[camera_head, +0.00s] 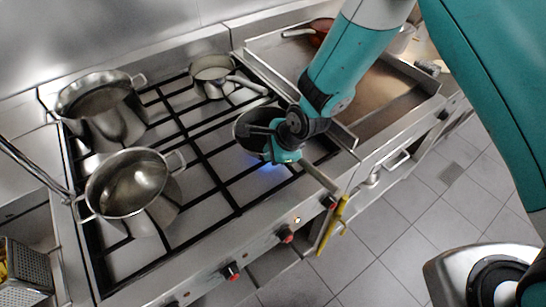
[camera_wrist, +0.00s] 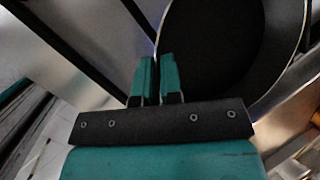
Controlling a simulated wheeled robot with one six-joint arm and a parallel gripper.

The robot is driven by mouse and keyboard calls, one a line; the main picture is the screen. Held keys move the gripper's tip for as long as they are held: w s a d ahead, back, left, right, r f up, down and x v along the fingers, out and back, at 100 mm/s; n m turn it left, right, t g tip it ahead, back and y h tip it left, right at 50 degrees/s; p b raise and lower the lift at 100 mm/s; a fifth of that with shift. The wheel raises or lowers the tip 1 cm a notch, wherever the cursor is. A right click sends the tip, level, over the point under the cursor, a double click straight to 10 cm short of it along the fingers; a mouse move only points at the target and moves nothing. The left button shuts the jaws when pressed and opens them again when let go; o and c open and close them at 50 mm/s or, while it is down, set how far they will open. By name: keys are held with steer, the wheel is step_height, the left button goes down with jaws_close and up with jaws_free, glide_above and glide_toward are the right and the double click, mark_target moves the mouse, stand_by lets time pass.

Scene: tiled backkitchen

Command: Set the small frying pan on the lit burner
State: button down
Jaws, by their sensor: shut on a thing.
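The small frying pan (camera_head: 250,120), dark inside with a thin metal rim, is at the right front of the stove, partly hidden by my gripper. My gripper (camera_head: 284,156) is shut on the pan at its near side; its fingers hide the exact grip point. In the wrist view, my gripper's two fingers (camera_wrist: 157,78) are close together at the edge of the pan (camera_wrist: 225,45). A blue flame glow marks the lit burner (camera_head: 267,172), at the pan's near edge. I cannot tell whether the pan touches the grate.
Two large pots (camera_head: 102,108) (camera_head: 128,183) stand on the stove's left side. A small saucepan (camera_head: 212,72) stands at the back, its handle pointing right. A flat griddle (camera_head: 375,105) adjoins the stove on the right. A yellow-handled thing (camera_head: 333,225) hangs at the front.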

steer(key=shift+f, duration=0.6)
steer(key=c, duration=1.3)
jaws_free()
steer(key=shift+r, duration=0.15)
steer(key=shift+d+r, duration=0.1)
steer(key=shift+r, duration=0.1)
steer(key=s+d+r+n+b, duration=0.1)
steer(key=s+d+r+n, duration=0.2)
steer(key=r, duration=0.4)
steer(key=s+d+r+n+g, duration=0.1)
steer(key=s+d+r+n, duration=0.25)
steer(key=r, duration=0.35)
steer(key=s+d+r+n+b, duration=0.1)
steer(key=s+d+r+n, duration=0.1)
steer(key=s+r+n, duration=0.35)
steer(key=s+d+r+n, duration=0.1)
steer(key=s+r+n, duration=0.1)
steer(key=s+n, duration=0.1)
steer(key=s+d+r+n+g, duration=0.1)
steer(key=s+d+r+n, duration=0.1)
steer(key=s+n, duration=0.1)
steer(key=s+d+r+n+g, duration=0.1)
steer(key=s+d+r+n, duration=0.1)
steer(key=s+r+n, duration=0.1)
steer(key=shift+d+n, duration=0.15)
steer(key=shift+n, duration=0.75)
